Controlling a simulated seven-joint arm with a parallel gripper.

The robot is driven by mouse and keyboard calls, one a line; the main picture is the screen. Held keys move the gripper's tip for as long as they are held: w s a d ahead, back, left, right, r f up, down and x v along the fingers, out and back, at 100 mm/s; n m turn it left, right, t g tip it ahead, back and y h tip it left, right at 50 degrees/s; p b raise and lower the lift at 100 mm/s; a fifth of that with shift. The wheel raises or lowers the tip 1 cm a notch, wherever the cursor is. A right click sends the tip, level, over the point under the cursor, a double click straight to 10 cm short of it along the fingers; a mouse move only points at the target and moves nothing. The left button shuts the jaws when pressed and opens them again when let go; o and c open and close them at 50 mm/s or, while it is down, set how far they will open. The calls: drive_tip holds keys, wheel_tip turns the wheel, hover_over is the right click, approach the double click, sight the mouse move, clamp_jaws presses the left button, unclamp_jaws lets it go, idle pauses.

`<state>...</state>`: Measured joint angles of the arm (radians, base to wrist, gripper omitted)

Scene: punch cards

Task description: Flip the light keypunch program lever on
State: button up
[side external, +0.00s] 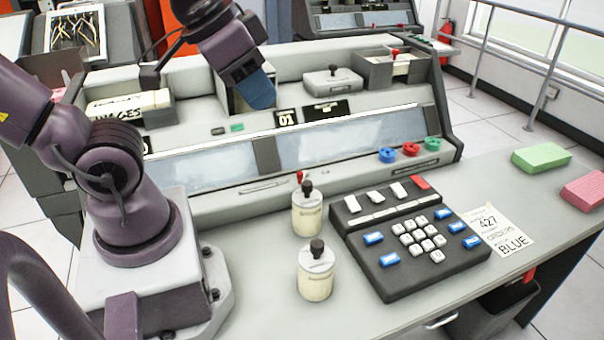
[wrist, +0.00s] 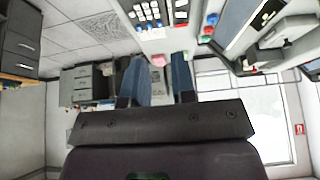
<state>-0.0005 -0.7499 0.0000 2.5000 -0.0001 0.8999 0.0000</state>
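The light grey keypunch (side external: 215,195) stands behind the desk top. A small red-tipped lever (side external: 299,177) rises at its front edge, just behind a cream bottle with a black knob (side external: 307,213); the bottle partly hides it, and its position on or off is too small to tell. My gripper (side external: 262,92) hangs above the rear of the keypunch, well above and left of that lever, touching nothing I can make out. In the wrist view, its two blue fingers (wrist: 160,80) stand apart with nothing between them. I cannot make out the red-tipped lever in the wrist view.
A second cream bottle (side external: 316,272) stands in front. A dark keypad (side external: 410,238) lies to the right, beside a paper label (side external: 495,232). A lidded light box (side external: 333,82) and a dark box with a red knob (side external: 395,68) sit on the keypunch's rear top.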

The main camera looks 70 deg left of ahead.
drive_tip(key=shift+a+f, duration=0.1)
drive_tip(key=shift+a, duration=0.15)
drive_tip(key=c, duration=0.4)
drive_tip(key=w+a+f+n+g, duration=0.1)
drive_tip(key=w+a+f+n, duration=0.1)
drive_tip(key=a, duration=0.1)
drive_tip(key=w+a+f+n+g, duration=0.1)
drive_tip(key=a+f+n+g, duration=0.1)
drive_tip(key=a, duration=0.1)
drive_tip(key=w+a+f+n+g, duration=0.1)
drive_tip(key=w+a+f+n, duration=0.1)
drive_tip(key=a+f+n, duration=0.1)
drive_tip(key=shift+w+a+f+g+h, duration=0.1)
drive_tip(key=shift+w+a+g+h, duration=0.2)
drive_tip(key=shift+w, duration=0.05)
clamp_jaws()
drive_tip(key=w+a+f+n+h, duration=0.1)
drive_tip(key=w+a+f+n, duration=0.1)
drive_tip(key=a+f+n, duration=0.3)
drive_tip(key=w+a+f+n+h, duration=0.2)
drive_tip(key=w+a+f+n, duration=0.1)
drive_tip(key=a+n, duration=0.4)
drive_tip(key=shift+w+f+n+h, duration=0.3)
drive_tip(key=shift+f+n, duration=0.2)
drive_tip(key=shift+f, duration=0.35)
